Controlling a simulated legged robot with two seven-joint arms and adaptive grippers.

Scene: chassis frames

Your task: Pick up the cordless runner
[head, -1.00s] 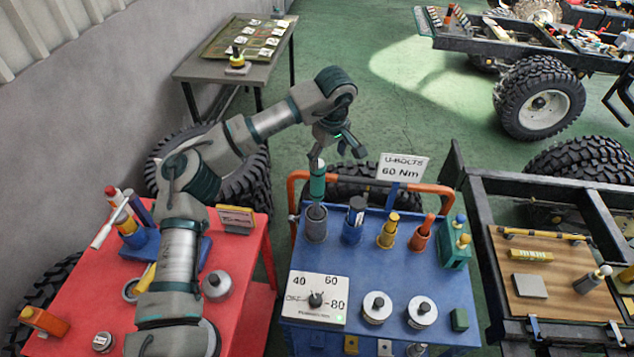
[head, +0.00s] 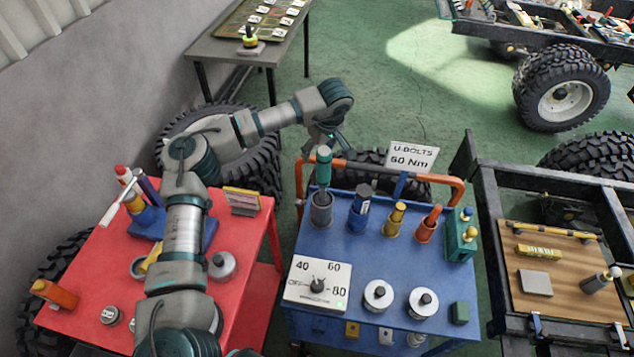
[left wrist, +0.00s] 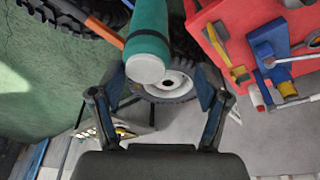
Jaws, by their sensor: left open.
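The cordless runner looks to be the teal-green cylindrical tool (head: 323,168) standing upright in a grey cup (head: 321,208) at the back left of the blue trolley (head: 405,258). In the left wrist view its teal body with a pale round end (left wrist: 147,45) shows large, just ahead of the jaws. My right gripper is not in view.
An orange rail (head: 448,184) runs along the trolley's back, near the tool. A dial box (head: 318,284) sits in front. A red table (head: 85,265) is on the left.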

